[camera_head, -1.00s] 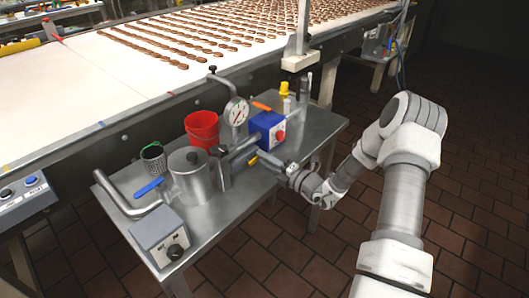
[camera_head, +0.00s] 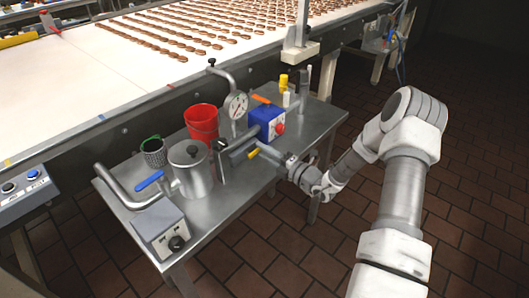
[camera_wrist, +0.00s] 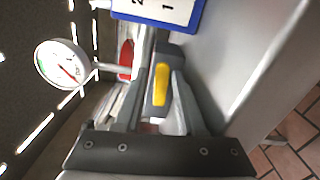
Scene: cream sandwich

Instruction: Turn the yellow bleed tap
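The yellow bleed tap (camera_head: 253,153) is a small yellow lever on the grey pipework at the middle of the steel table. In the wrist view the yellow lever (camera_wrist: 161,84) lies lengthwise between my two grey fingers. My gripper (camera_head: 268,150) reaches in from the right at the tap's height. In the wrist view my gripper (camera_wrist: 163,82) has its fingers apart, one on each side of the lever, with narrow gaps. Firm contact cannot be made out. The tap's base is partly hidden behind the fingers.
A blue box with a red knob (camera_head: 267,122), a pressure gauge (camera_head: 236,106) and a steel pot (camera_head: 191,168) stand close by. Floor at right is clear.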

